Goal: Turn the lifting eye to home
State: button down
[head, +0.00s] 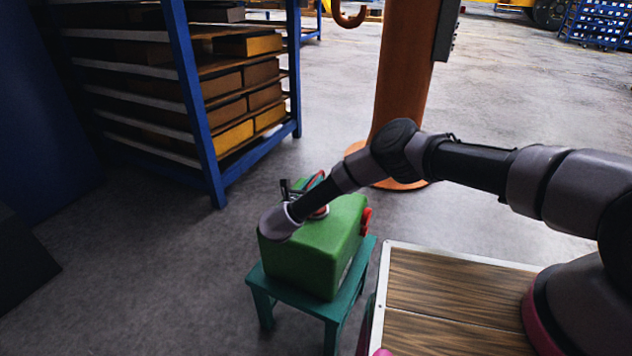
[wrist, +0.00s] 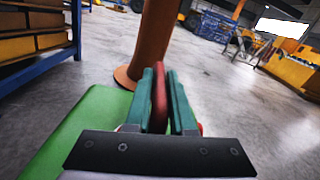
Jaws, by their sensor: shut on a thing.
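A green block-shaped casting (head: 318,245) stands on a teal stool (head: 350,298) in the head view. Its green top (wrist: 85,135) also shows at the lower left of the wrist view. A red lifting eye (wrist: 159,95) stands between the two teal fingers of my gripper (wrist: 160,85), which is shut on it. In the head view my arm crosses above the casting and hides much of the gripper; a bit of red (head: 316,179) shows there. The eye's base is hidden behind the gripper body. A red part (head: 366,220) sits on the casting's right side.
A blue shelf rack (head: 195,95) with boxes stands at the left. An orange column (head: 403,70) with a round base stands just behind the casting. An orange hook (head: 350,18) hangs at the top. Open concrete floor lies around the stool.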

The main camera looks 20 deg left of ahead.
jog(key=shift+w+r, duration=0.25)
jog(key=c, duration=0.8)
grip_release()
jog(key=shift+s+f, duration=0.1)
jog(key=s+a, duration=0.2)
jog(key=s, duration=0.8)
jog(key=shift+s, duration=0.3)
jog(key=shift+a, duration=0.1)
